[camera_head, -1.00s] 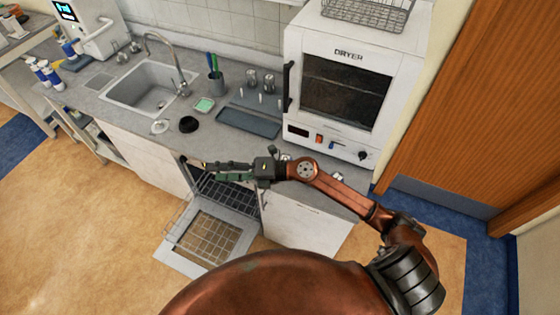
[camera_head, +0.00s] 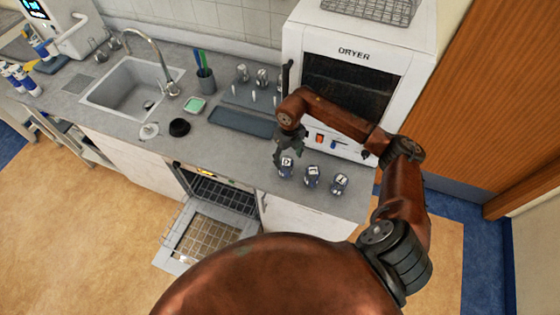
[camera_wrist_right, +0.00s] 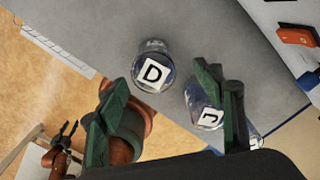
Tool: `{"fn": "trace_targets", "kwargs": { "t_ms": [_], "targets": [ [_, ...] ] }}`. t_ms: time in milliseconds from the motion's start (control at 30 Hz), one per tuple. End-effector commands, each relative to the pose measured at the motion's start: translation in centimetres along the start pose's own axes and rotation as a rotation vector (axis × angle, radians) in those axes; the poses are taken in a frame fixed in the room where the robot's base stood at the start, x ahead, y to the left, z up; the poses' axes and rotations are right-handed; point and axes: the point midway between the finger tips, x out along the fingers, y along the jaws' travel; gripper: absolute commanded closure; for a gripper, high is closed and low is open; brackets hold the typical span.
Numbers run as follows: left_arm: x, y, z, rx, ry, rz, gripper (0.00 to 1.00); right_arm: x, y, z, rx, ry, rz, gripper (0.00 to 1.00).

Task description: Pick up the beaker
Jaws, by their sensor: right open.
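Three small glass beakers stand in a row on the counter in front of the dryer. The left one (camera_head: 286,167) carries a white label, which reads D in the wrist view (camera_wrist_right: 153,72). The middle one (camera_head: 312,177) reads J in the wrist view (camera_wrist_right: 204,107). The right one (camera_head: 339,184) has a label I cannot read. My right gripper (camera_head: 285,155) is open and empty, just above and behind the D beaker in the head view. In the wrist view its fingers (camera_wrist_right: 160,105) point toward the D and J beakers. A small dark part at lower left may be my left gripper (camera_wrist_right: 63,137).
The dryer (camera_head: 355,85) stands close behind the beakers. A blue-grey tray (camera_head: 241,121) lies left of them. A black round object (camera_head: 180,127) and a sink (camera_head: 130,92) are further left. An oven door (camera_head: 205,240) hangs open below the counter.

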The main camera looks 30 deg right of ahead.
Motion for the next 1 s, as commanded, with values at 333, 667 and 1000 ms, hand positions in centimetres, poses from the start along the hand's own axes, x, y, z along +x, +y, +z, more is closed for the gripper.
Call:
{"fn": "trace_targets", "kwargs": {
  "t_ms": [333,667,1000],
  "targets": [
    [-1.5,0.0,-0.7,0.0,0.009,0.0,0.6,3.8,1.4,1.5,-0.024,0.004,0.006,0.38],
    [-2.3,0.0,1.9,-0.005,-0.024,0.0,0.6,7.2,1.0,1.8,-0.022,0.002,0.003,0.38],
    [-2.2,-0.2,-1.6,0.002,0.02,-0.002,0.6,7.2,1.0,1.8,-0.022,0.001,0.003,0.49]
  ]
}}
